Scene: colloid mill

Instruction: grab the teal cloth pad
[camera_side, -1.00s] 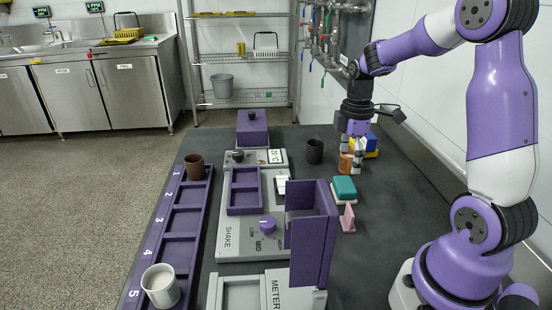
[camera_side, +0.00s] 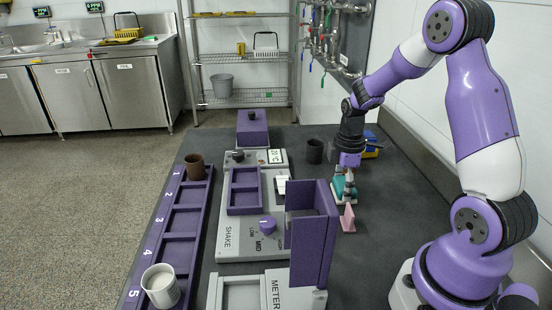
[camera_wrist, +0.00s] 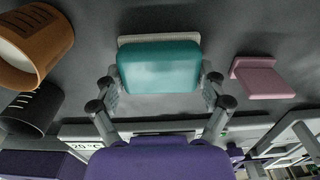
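The teal cloth pad (camera_wrist: 160,68) lies on a pale base (camera_wrist: 135,39) in the wrist view. In the side view the teal pad (camera_side: 339,186) is partly hidden by my gripper (camera_side: 344,192). In the wrist view my gripper (camera_wrist: 161,90) is open, with one finger on each side of the pad near its near edge. The fingers look just outside the pad's sides; I cannot tell whether they touch it.
A pink piece (camera_side: 347,218) stands close in front of the pad. A dark cup (camera_side: 314,151) is behind it to the left. An orange cup (camera_wrist: 62,42) shows in the wrist view. A purple upright panel (camera_side: 313,235) stands at front left.

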